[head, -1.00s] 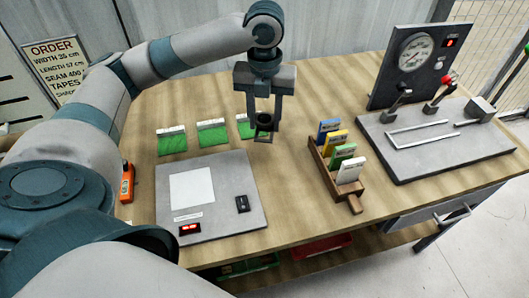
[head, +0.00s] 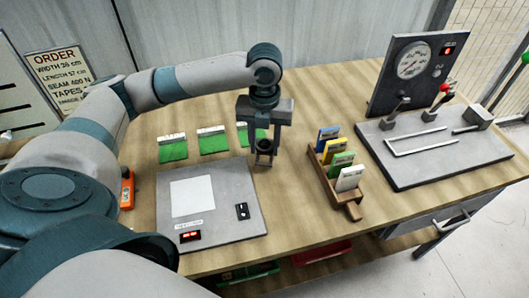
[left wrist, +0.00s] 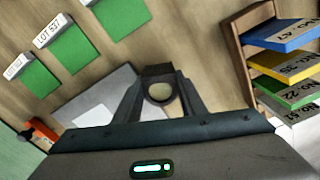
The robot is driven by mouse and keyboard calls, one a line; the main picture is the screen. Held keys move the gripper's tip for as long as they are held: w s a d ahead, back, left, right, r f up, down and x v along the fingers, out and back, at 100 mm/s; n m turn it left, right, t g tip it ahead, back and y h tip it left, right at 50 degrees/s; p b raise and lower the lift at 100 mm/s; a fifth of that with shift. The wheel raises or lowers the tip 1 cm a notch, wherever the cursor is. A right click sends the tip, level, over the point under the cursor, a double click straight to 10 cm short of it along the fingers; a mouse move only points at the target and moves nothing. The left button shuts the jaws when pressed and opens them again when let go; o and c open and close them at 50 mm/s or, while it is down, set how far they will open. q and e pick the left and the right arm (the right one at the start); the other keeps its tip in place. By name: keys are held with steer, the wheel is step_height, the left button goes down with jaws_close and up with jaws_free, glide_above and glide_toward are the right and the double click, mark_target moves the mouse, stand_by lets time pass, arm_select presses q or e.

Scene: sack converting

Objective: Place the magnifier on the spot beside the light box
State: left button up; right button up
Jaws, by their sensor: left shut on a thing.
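My left gripper (head: 263,158) points down and is shut on the magnifier (head: 264,146), a small dark piece with a round lens. The magnifier also shows between the fingers in the left wrist view (left wrist: 160,92). The light box (head: 240,185) is a flat grey panel with a white square, a red display and a black switch. The gripper is just beyond its far right corner, low over the wooden table. I cannot tell whether the magnifier touches the table. The spot beside the light box cannot be made out. My right gripper is not in view.
Several green swatches (head: 173,151) with white labels lie behind the light box. A wooden rack (head: 322,178) of coloured cards stands to the gripper's right. A gauge tester (head: 440,150) is at the far right. An orange tool (head: 127,190) lies at the left. Bare table (head: 295,215) lies in front of the rack.

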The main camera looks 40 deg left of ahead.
mark_target(265, 156)
arm_select(q)
steer(key=shift+f, duration=0.1)
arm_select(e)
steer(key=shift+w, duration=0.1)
